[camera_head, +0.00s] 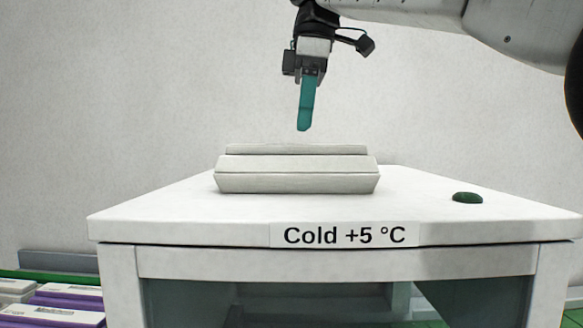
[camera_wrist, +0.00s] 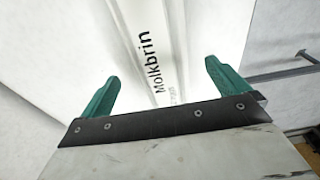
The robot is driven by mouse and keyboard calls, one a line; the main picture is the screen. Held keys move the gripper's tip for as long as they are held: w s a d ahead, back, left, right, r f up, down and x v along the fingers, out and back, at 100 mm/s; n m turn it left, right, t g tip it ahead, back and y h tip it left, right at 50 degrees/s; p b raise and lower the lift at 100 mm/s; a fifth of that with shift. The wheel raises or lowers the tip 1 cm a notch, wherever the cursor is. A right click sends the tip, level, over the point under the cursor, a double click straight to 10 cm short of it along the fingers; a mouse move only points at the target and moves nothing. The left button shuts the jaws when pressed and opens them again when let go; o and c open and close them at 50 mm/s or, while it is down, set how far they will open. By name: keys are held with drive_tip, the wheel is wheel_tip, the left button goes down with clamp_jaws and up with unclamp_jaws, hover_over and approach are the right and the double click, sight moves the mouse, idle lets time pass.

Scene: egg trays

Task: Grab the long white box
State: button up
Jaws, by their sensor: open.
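The long white box (camera_head: 297,182) lies flat on the white table, its long side facing the head camera. A narrower white raised part (camera_head: 296,149) shows behind its top; I cannot tell whether it belongs to the same box. My gripper (camera_head: 304,128) is above the box with teal fingers pointing down and a clear gap below them. In the wrist view my gripper (camera_wrist: 162,72) is open, with nothing between its fingers. A white surface with the black lettering "Molkbrin" (camera_wrist: 152,62) shows beyond and between the fingertips.
White and purple boxes (camera_head: 65,295) sit lower left.

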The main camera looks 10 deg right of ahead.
sight(295, 156)
drive_tip(key=f, duration=0.2)
drive_tip(key=a+f, duration=0.1)
drive_tip(key=f, duration=0.4)
drive_tip(key=shift+w+a+f, duration=0.2)
drive_tip(key=shift+w+a, duration=0.05)
drive_tip(key=shift+w, duration=0.1)
drive_tip(key=shift+r, duration=0.1)
drive_tip(key=c, duration=1.2)
